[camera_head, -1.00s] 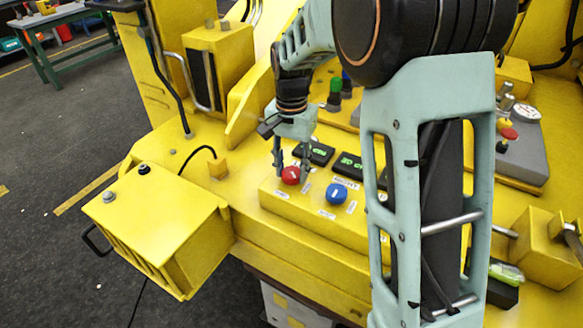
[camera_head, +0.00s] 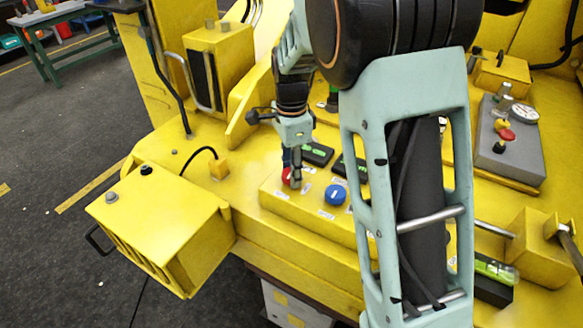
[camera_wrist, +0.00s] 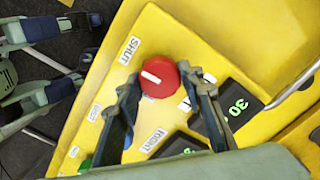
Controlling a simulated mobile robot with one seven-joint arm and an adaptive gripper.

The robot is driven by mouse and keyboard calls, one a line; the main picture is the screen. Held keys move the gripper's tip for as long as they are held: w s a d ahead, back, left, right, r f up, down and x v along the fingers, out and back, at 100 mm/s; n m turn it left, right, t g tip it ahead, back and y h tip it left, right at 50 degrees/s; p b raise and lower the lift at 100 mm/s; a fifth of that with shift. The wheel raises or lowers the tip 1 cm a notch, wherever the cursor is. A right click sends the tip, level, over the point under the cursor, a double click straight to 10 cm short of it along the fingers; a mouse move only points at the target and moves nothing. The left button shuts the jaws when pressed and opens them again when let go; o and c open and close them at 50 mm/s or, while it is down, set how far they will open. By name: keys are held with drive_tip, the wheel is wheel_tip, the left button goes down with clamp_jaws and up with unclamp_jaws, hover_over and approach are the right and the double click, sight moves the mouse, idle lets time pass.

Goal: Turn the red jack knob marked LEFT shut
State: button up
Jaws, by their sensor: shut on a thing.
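The red knob (camera_wrist: 159,77) sits on the yellow panel with a short white bar on its top. In the wrist view the bar points left and slightly up, below the white SHUT label (camera_wrist: 129,50). My gripper (camera_wrist: 163,84) is shut on the knob, one finger on each side. In the head view my gripper (camera_head: 292,179) stands over the panel and its fingers hide much of the red knob (camera_head: 286,177).
A blue knob (camera_head: 335,195) stands right of the red one. A black display (camera_head: 317,153) with green digits lies behind it; another reads 30 in the wrist view (camera_wrist: 236,103). A yellow box (camera_head: 160,225) stands at the left. My arm covers the panel's right part.

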drive_tip(key=shift+m, duration=0.6)
drive_tip(key=o, duration=1.2)
drive_tip(key=shift+c, duration=0.2)
wheel_tip(320, 180, up, 12)
